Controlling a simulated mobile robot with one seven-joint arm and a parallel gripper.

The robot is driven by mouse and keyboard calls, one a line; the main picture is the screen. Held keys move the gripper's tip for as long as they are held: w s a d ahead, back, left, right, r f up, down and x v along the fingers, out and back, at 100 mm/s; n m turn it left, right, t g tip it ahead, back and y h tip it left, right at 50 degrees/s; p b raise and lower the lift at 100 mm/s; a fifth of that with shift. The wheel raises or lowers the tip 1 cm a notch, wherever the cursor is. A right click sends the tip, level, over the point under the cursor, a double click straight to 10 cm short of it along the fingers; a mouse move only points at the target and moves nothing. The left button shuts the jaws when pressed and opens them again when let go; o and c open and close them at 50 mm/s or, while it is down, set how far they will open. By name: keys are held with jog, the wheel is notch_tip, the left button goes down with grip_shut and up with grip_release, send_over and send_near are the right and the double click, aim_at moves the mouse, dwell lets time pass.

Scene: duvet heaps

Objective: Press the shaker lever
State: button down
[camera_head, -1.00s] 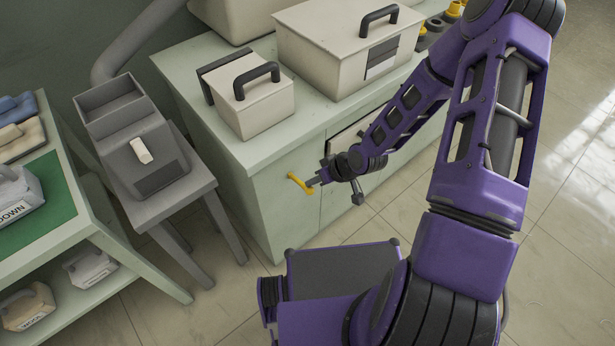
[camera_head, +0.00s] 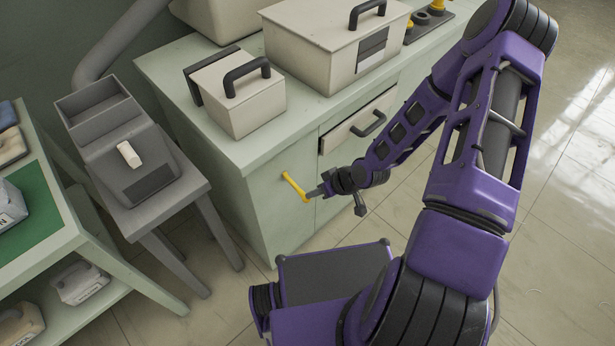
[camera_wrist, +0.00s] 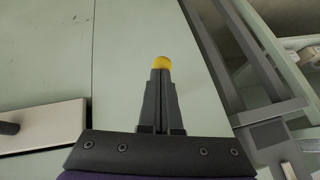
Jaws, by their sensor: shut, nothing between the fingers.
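The yellow lever (camera_head: 295,187) sticks out from the green cabinet front, sloping down to the right. My gripper (camera_head: 313,193) is shut and empty, its tips at the lever's lower end. In the wrist view the lever's rounded yellow end (camera_wrist: 163,63) shows just beyond my shut fingertips (camera_wrist: 160,72). The tips look to be touching it or very close; I cannot tell which. The fingers hide the rest of the lever there.
The green cabinet (camera_head: 258,215) carries two cream boxes with black handles (camera_head: 240,105). A drawer (camera_head: 360,125) is beside my arm. A grey device with a white knob (camera_head: 128,154) stands on a stool at left. Open floor lies to the right.

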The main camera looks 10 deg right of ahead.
jog(key=shift+s+f, duration=0.15)
jog(key=shift+f, duration=0.35)
jog(key=shift+s+d+f+b, duration=0.1)
jog(key=shift+f+b, duration=0.15)
jog(key=shift+b, duration=0.05)
